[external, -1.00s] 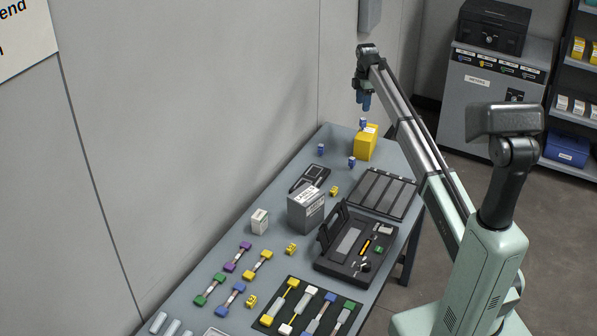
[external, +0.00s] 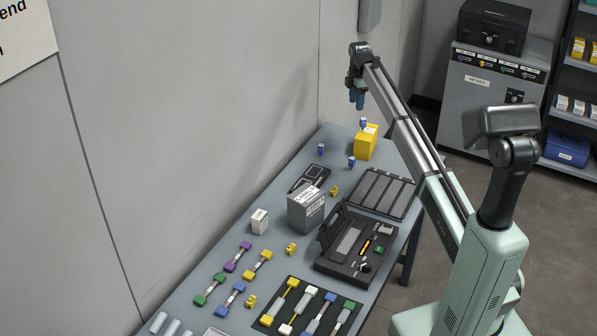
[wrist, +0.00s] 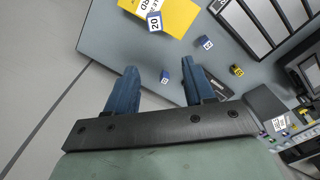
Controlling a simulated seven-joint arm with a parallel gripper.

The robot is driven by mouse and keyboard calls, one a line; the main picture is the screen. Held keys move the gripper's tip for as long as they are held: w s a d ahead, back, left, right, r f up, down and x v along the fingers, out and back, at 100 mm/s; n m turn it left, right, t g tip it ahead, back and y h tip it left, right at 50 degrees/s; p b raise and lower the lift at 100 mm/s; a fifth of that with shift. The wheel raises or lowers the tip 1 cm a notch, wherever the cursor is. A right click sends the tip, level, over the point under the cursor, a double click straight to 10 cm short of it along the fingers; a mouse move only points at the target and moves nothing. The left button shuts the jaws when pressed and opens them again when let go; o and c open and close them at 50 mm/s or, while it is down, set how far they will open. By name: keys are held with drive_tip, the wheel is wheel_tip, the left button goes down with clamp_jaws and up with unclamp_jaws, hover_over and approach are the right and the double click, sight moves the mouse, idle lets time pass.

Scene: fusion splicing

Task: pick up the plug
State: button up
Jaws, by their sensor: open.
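Several small plugs with white labels are in view; I cannot tell which one the task means. One blue plug (external: 363,123) seems to stand on the yellow box (external: 365,145); in the wrist view this plug (wrist: 154,22) is marked 20. Another blue plug (external: 320,149) stands on the table left of the box and shows between my fingers in the wrist view (wrist: 165,77). A third blue plug (external: 351,162) stands in front of the box. A yellow plug (external: 333,191) lies nearer. My gripper (external: 357,101) is open and empty, high above the table's far end, fingers pointing down.
The grey wall runs along the table's left side. A black case (external: 318,174), a slotted dark tray (external: 383,193), a grey box (external: 306,208) and an open splicer case (external: 357,246) stand nearer. The far left table corner is bare.

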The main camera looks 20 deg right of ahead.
drive_tip(key=s+a+f, duration=0.5)
drive_tip(key=s, duration=0.2)
drive_tip(key=n, duration=0.4)
hover_over(352, 159)
drive_tip(key=f, duration=0.2)
drive_tip(key=f+n, duration=0.1)
drive_tip(key=f, duration=0.3)
drive_tip(key=f+n, duration=0.2)
drive_tip(key=f, duration=0.2)
drive_tip(key=shift+a+f, duration=0.2)
drive_tip(key=shift+f, duration=0.05)
drive_tip(key=shift+w+d+f, duration=0.1)
drive_tip(key=shift+f, duration=1.2)
drive_tip(key=shift+d+f, duration=0.1)
drive_tip(key=shift+f, duration=1.2)
clamp_jaws()
